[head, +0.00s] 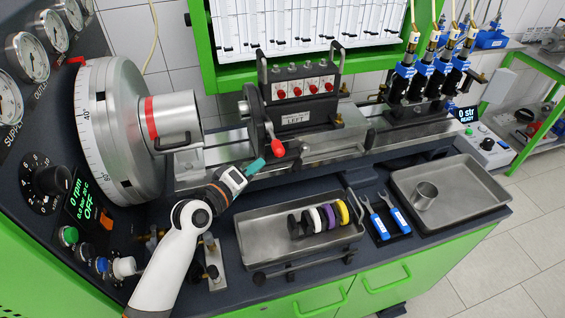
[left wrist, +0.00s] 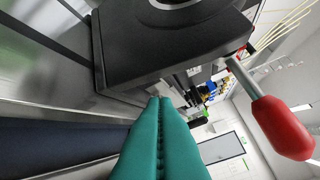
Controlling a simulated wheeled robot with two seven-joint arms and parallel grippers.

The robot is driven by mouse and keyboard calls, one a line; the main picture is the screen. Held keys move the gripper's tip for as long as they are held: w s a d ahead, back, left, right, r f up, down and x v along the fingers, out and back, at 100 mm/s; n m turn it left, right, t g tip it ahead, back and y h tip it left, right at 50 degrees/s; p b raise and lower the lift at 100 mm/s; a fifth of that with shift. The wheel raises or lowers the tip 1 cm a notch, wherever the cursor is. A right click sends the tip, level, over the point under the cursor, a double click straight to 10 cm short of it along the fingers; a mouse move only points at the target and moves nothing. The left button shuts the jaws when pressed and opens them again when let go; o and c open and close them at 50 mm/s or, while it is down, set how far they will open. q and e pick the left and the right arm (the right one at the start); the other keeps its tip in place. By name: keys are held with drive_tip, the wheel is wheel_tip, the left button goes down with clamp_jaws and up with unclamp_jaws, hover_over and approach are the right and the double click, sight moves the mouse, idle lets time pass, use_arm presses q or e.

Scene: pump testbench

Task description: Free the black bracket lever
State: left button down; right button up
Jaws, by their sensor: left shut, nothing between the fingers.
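The black bracket (head: 257,115) stands upright on the rail of the bench, left of the black block marked LEFT. Its lever ends in a red knob (head: 278,148) at the lower front. My left gripper (head: 256,167) has teal fingers and is just below and left of the red knob, apart from it. In the left wrist view the teal fingers (left wrist: 160,102) are shut together and empty. The dark bracket body (left wrist: 165,45) fills the top there, and the lever's metal rod (left wrist: 240,76) and red knob (left wrist: 284,128) are at the right, clear of the fingers.
A large silver dial drum (head: 112,130) stands left of the bracket. A metal tray (head: 270,243) with coloured rings lies in front, with two blue-handled forks (head: 398,218) beside it. Another tray (head: 470,205) holds a metal cup (head: 424,195). Blue-and-black injectors (head: 425,80) stand further right.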

sight(301, 157)
use_arm(q)
drive_tip(key=w+d, duration=0.1)
drive_tip(key=d, duration=0.1)
drive_tip(key=w+d+f+p, duration=0.1)
drive_tip(key=d, duration=0.1)
drive_tip(key=w+d+f+p, duration=0.1)
drive_tip(key=d, duration=0.1)
drive_tip(key=shift+w+d+f, duration=0.1)
drive_tip(key=shift+d+f, duration=0.15)
drive_tip(key=shift+d, duration=0.05)
